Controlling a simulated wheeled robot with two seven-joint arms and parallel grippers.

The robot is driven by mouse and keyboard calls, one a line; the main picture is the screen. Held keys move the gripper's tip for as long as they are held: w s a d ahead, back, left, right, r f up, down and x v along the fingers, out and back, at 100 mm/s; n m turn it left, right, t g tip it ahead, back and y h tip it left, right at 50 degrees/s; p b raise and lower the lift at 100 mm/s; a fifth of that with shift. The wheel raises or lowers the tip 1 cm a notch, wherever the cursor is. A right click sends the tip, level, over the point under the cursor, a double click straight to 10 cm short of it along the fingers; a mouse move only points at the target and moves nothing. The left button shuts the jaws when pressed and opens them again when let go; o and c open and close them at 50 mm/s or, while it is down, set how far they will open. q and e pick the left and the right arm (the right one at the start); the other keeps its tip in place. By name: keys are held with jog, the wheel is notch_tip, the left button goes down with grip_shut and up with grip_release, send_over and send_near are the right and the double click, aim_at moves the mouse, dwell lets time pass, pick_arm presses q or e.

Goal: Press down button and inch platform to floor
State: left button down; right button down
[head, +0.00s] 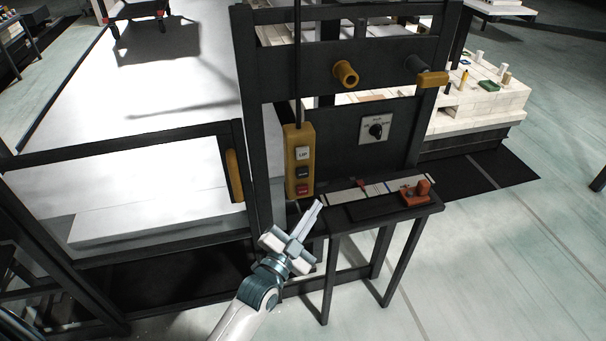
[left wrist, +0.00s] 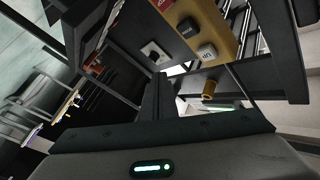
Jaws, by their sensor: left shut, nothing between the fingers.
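A yellow pendant (head: 292,135) hangs in front of the dark frame. It carries a white UP button (head: 303,153), a dark button (head: 303,172) below it and a red button (head: 304,189) at the bottom. My left gripper (head: 319,204) is shut and empty, its tips just below and right of the red button; contact cannot be told. In the left wrist view the pendant (left wrist: 222,22) shows at the top, with the UP button (left wrist: 207,53) and the dark button (left wrist: 188,28). A pale slab (head: 150,216), possibly the platform, lies behind the left railing. My right gripper is not in view.
A small dark shelf (head: 385,212) with an orange-red device (head: 416,193) stands right of my left gripper. A rotary switch (head: 376,129) is on the panel above. A dark railing gate (head: 120,145) is at left. Pale blocks (head: 470,107) stand at right; open floor lies at lower right.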

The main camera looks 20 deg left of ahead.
aim_at(302, 172)
pick_arm(q)
jog(key=shift+w, duration=0.1)
